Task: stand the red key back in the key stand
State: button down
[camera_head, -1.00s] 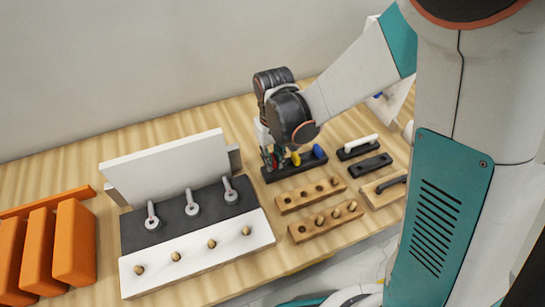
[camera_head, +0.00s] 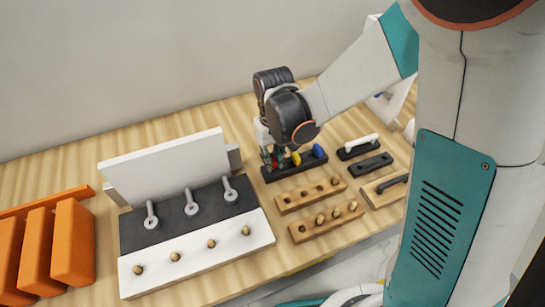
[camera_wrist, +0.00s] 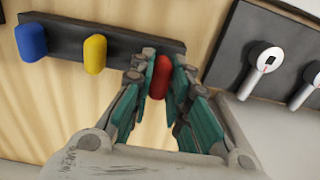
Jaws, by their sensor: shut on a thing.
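The red key (camera_wrist: 160,76) is between the fingers of my gripper (camera_wrist: 163,88) in the wrist view, and the gripper is shut on it. The black key stand (camera_wrist: 116,41) runs behind the fingers, with the red key at or over its right end. Whether the key is seated in the stand is hidden by the fingers. In the head view my gripper (camera_head: 272,160) is at the left end of the stand (camera_head: 284,171), and the red key is mostly hidden there. A yellow key (camera_wrist: 95,53) and a blue key (camera_wrist: 31,41) stand in the same stand.
A dark panel with grey levers (camera_head: 193,208) and a white block with knobs (camera_head: 197,253) lie left of the stand. Wooden blocks with holes (camera_head: 311,194) are in front of it. Orange blocks (camera_head: 73,243) are at far left. Black and white handles (camera_head: 371,165) lie right.

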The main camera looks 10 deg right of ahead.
jog(key=shift+f+b, duration=0.95)
jog(key=shift+f, duration=0.1)
dwell(1.1)
jog(key=c, duration=1.4)
grip_release()
jog(key=shift+c, duration=0.2)
jog(key=shift+r, duration=0.2)
jog(key=shift+r+p, duration=1.7)
jog(key=shift+r, duration=0.65)
